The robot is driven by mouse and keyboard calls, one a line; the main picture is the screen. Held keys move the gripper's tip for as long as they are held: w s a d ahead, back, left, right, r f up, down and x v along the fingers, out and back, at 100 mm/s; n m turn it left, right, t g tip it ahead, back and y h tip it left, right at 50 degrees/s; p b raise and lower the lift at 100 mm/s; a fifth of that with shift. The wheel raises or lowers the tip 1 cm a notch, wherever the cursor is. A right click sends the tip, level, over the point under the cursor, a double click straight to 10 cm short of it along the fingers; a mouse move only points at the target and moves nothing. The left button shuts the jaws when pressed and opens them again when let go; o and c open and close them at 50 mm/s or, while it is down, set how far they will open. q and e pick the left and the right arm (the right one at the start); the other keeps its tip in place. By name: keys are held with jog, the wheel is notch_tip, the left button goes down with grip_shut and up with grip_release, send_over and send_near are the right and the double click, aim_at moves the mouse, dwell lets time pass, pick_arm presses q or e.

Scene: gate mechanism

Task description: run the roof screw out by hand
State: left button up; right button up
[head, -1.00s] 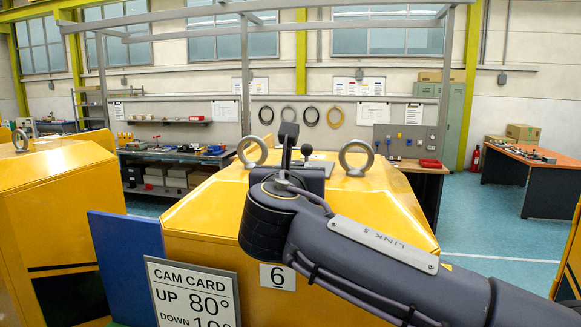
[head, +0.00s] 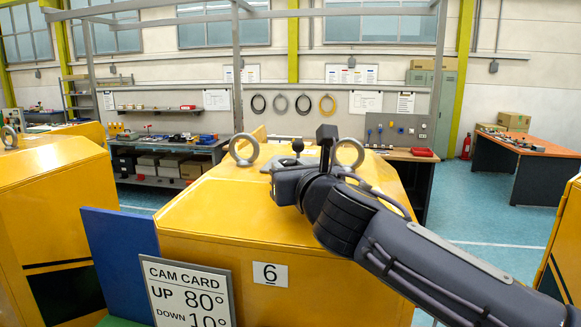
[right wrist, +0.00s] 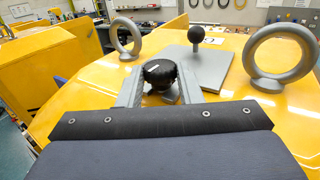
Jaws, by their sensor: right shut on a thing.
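The roof screw's black round knob (right wrist: 160,74) stands on the yellow roof of cabinet 6 (head: 225,205). My right gripper (right wrist: 160,88) has one grey finger on each side of the knob and is shut on it. In the head view my right gripper's dark body (head: 292,184) is over the roof, and its fingers and the knob are hidden there. The screw's thread cannot be seen. My left gripper is in neither current view.
Grey lifting eyes (right wrist: 124,36) (right wrist: 281,58) stand on either side. A grey plate (right wrist: 197,66) with a black ball lever (right wrist: 197,34) is just beyond the knob. A cam card (head: 188,290) and blue panel (head: 120,238) are at the cabinet's front left.

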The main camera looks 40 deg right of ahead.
jog(key=shift+f, duration=0.25)
jog(key=o, duration=1)
jog(key=shift+r, duration=0.1)
jog(key=shift+s, duration=0.25)
jog(key=b+v, duration=0.1)
jog(key=v, duration=0.6)
jog(key=shift+s+a, duration=0.1)
jog(key=shift+a, duration=0.05)
